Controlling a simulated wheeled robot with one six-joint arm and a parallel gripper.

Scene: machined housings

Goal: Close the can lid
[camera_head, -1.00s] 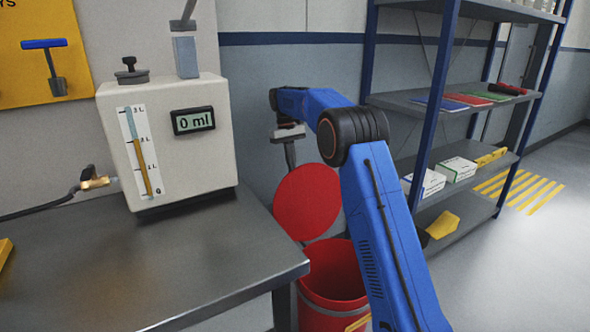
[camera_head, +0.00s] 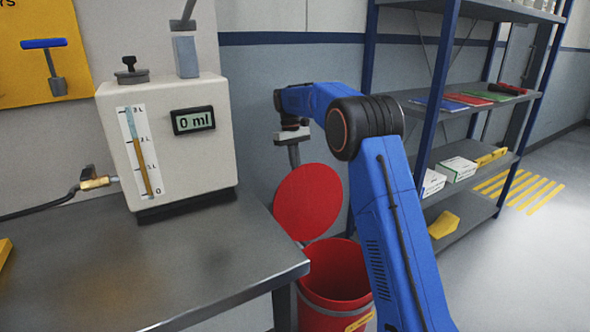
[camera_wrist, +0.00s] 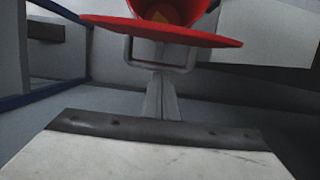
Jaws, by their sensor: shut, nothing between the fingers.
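The red can (camera_head: 335,280) stands on the floor beside the bench, and its inside shows. Its round red lid (camera_head: 308,202) stands raised at the back of the can, tilted steeply. In the wrist view the lid (camera_wrist: 165,33) is seen nearly edge-on, with the can (camera_wrist: 170,10) beyond it. My gripper (camera_head: 295,158) is shut and empty, pointing down at the lid's upper edge, on its far side. Its tips are partly hidden by the lid in the head view. The fingers (camera_wrist: 160,85) point towards the lid in the wrist view; contact cannot be told.
A metal bench (camera_head: 190,270) with a white dispenser (camera_head: 165,150) is on the left, its corner close to the can. A blue-framed shelf (camera_head: 450,180) stands on the right behind my arm. A grey wall is behind the lid. Open floor (camera_head: 500,280) lies to the right.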

